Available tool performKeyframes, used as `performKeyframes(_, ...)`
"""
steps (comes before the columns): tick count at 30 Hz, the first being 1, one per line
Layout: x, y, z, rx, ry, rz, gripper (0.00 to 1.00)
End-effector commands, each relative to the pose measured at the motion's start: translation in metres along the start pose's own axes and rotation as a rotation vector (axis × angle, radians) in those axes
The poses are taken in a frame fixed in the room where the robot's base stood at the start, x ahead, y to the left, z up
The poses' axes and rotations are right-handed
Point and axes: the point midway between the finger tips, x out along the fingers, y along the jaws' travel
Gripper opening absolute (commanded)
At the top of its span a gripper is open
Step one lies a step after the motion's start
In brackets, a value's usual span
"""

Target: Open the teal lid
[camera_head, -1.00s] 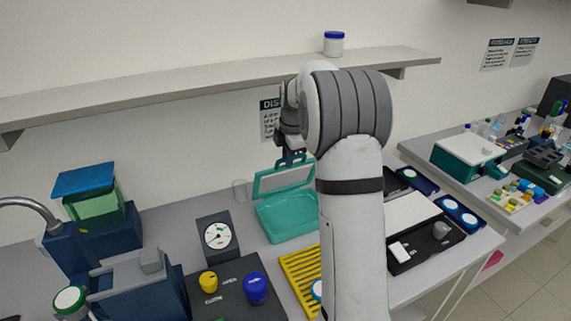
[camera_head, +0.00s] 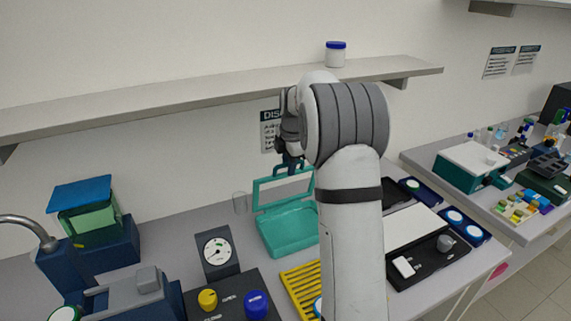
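The teal lid (camera_head: 283,184) is a teal frame around a clear or pale panel. It stands raised at the back of a teal box (camera_head: 287,229) on the bench, and the box's inside shows. My gripper (camera_head: 289,164) is at the lid's upper edge, pointing down. It seems to touch the edge, but I cannot tell whether its fingers are closed on it. My arm hides the right side of the lid and box.
A dial gauge (camera_head: 217,251) and a clear glass (camera_head: 240,203) stand left of the box. A yellow rack (camera_head: 299,287) lies in front. A shelf (camera_head: 200,91) with a blue-capped jar (camera_head: 335,54) runs along the wall above. A black tray (camera_head: 427,262) is at right.

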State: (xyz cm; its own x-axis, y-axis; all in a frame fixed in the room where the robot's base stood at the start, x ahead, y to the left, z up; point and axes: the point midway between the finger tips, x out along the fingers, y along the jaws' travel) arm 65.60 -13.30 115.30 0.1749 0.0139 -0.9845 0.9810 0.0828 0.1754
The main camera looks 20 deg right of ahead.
Motion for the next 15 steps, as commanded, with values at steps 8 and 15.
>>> performKeyframes(8, -0.002, 0.001, -0.003, -0.002, 0.003, 0.002, 0.34)
performKeyframes(15, -0.020, 0.002, -0.003, -0.002, 0.002, 0.007, 0.34)
